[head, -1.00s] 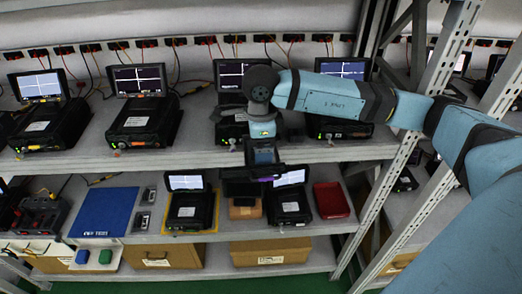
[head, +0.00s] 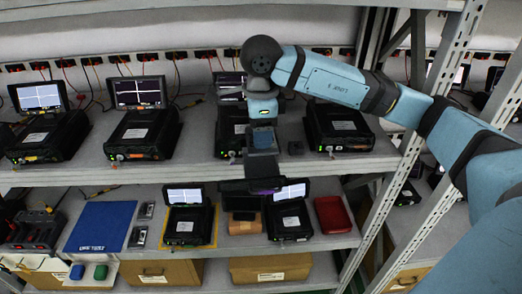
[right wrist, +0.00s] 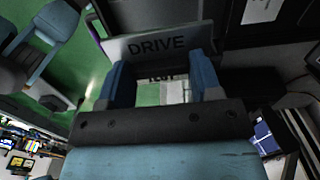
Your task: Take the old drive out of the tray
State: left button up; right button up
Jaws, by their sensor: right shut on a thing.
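My right gripper (head: 262,160) hangs in front of the upper shelf, with its arm coming in from the right. It is shut on the drive (head: 250,186), a dark flat piece with a purple edge, seen over the lower shelf's screens. In the right wrist view the two blue fingers of the right gripper (right wrist: 163,82) close on the drive, whose grey plate (right wrist: 155,44) reads DRIVE. My left gripper is not in view.
Black units with screens stand on the upper shelf, one at left (head: 145,132) and one right of the gripper (head: 338,128). The lower shelf holds a blue mat (head: 100,226) and two smaller units (head: 188,222). A metal rack post (head: 412,135) rises at right.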

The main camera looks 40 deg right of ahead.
jog(key=shift+r+p, duration=0.6)
jog(key=shift+r, duration=2.35)
jog(key=shift+f, duration=0.1)
